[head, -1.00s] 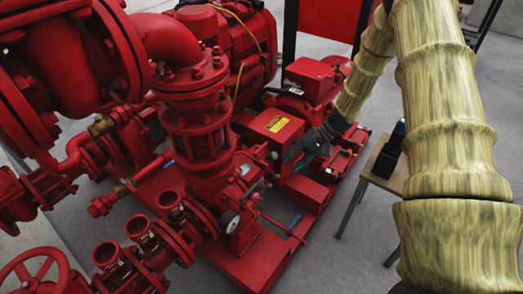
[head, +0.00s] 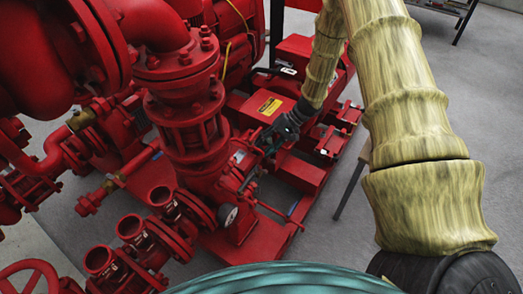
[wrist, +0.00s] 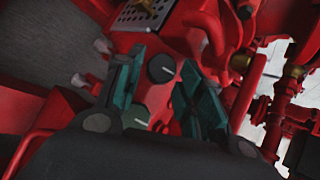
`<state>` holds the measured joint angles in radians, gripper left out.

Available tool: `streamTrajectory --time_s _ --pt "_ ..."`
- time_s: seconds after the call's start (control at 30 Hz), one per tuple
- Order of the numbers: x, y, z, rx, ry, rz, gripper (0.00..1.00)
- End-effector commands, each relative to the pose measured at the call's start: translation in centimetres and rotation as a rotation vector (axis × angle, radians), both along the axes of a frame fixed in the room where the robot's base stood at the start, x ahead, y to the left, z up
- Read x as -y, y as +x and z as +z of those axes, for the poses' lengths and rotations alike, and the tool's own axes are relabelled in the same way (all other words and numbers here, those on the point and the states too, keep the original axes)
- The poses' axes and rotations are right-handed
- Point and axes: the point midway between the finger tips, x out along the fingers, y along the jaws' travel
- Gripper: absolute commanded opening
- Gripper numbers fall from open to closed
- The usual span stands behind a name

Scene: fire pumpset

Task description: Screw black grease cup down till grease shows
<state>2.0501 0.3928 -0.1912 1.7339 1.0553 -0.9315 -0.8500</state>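The black grease cup (wrist: 160,67), a round dark cap with a pale line on its top, sits on the red pump housing in the wrist view. A grey-green round cap (wrist: 130,118) sits nearer the camera, just above the gripper body. My gripper (wrist: 164,76) is open, its teal fingers spread to the left and right of the black cup. I see gaps on both sides, so neither finger appears to grip it. In the head view my gripper (head: 266,146) is low beside the pump; the cup cannot be made out there.
The red pump casing and vertical flanged pipe (head: 190,90) stand close left of my gripper. A red box with a yellow label (head: 270,106) is just behind it. Open grey floor (head: 390,215) lies to the right.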

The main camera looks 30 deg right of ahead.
Motion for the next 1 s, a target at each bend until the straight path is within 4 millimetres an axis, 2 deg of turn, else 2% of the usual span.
streamTrajectory --time_s 0.2,0.53,0.57,0.73,1.0 --pt "-1.4 0.2 -1.2 -0.001 0.0 0.002 0.38" --pt "-1.6 0.2 -1.3 0.001 -0.001 0.002 0.38" --pt "-1.6 0.2 -1.3 0.001 -0.001 0.002 0.36" --pt "-1.6 0.2 -1.3 0.001 -0.001 0.002 0.05" --pt "-1.5 0.2 -1.3 -0.002 0.005 -0.004 0.05"
